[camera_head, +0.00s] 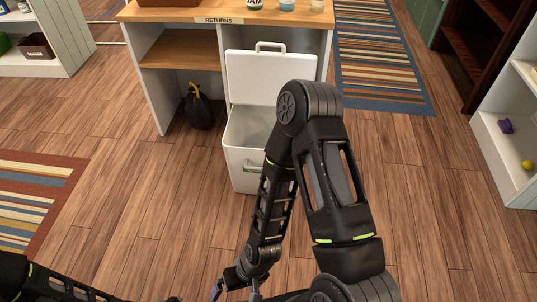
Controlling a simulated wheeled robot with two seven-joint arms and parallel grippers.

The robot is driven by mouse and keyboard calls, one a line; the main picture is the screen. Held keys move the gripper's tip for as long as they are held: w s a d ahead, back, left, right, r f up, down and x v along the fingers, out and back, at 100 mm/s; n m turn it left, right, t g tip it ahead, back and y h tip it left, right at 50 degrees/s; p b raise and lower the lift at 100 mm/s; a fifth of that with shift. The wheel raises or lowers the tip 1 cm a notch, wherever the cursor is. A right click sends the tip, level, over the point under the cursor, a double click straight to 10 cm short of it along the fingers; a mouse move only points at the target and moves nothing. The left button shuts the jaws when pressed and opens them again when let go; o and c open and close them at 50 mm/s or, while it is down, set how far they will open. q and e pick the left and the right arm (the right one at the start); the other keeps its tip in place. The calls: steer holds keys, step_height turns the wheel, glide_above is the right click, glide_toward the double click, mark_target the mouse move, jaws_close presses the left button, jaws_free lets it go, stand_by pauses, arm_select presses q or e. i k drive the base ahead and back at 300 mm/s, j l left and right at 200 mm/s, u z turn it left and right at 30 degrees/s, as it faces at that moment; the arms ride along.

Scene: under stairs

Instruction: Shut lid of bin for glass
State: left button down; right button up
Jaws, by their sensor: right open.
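The white bin (242,150) stands on the floor in front of the returns counter, with a small green label on its front that I cannot read. Its lid (268,78) is raised, tilted back against the counter, with a loop handle at its top edge. My right arm covers the bin's right part. My right gripper (236,292) is open and low at the bottom edge, in front of the bin and apart from it, partly cut off. My left arm lies at the lower left; its gripper is barely visible at the bottom edge, so its jaws cannot be judged.
The wooden counter (180,53) marked RETURNS stands behind the bin, with jars on top. A black bag (199,110) sits under it. Shelves stand at both sides. Striped rugs (375,55) lie at the back right and the left. The wooden floor left of the bin is clear.

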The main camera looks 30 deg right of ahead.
mark_target(257, 77)
steer(key=i+l, duration=0.5)
steer(key=i+l+u, duration=0.1)
steer(key=i+l, duration=0.45)
steer(key=l, duration=0.15)
